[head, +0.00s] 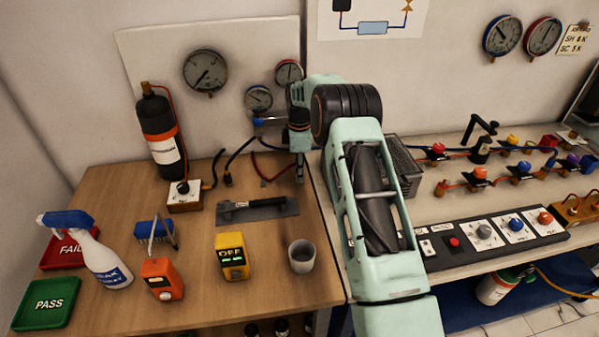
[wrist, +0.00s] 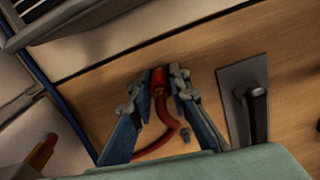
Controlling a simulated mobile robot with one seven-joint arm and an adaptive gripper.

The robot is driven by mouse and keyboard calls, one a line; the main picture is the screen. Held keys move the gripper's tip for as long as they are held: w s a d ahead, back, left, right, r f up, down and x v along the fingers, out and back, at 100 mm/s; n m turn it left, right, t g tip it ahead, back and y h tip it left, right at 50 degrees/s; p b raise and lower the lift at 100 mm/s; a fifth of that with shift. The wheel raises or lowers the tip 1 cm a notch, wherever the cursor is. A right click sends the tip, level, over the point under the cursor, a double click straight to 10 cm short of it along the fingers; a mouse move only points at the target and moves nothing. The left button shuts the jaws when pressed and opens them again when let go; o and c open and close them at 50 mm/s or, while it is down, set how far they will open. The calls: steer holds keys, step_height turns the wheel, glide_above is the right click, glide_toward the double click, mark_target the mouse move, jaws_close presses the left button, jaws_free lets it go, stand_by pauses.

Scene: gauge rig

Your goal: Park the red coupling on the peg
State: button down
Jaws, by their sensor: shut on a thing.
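The red coupling (wrist: 159,78) is between the two fingertips of my gripper (wrist: 160,88) in the wrist view, and the gripper is shut on it. A red hose (wrist: 168,130) runs from the coupling back between the fingers. In the head view my gripper (head: 299,170) is low over the back right of the wooden bench, mostly hidden by my arm, and the coupling cannot be made out there. A red hose (head: 265,168) shows just left of it. I cannot pick out the peg for certain in either view.
A grey plate with a black-handled tool (head: 258,208) lies close in front of my gripper; it also shows in the wrist view (wrist: 254,100). The gauge manifold (head: 258,98) is behind. A grey cup (head: 302,256) and yellow meter (head: 232,256) stand nearer the front.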

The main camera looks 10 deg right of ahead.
steer(key=c, duration=2)
jaws_free()
steer(key=shift+o, duration=0.2)
steer(key=o, duration=0.5)
step_height(320, 180, up, 12)
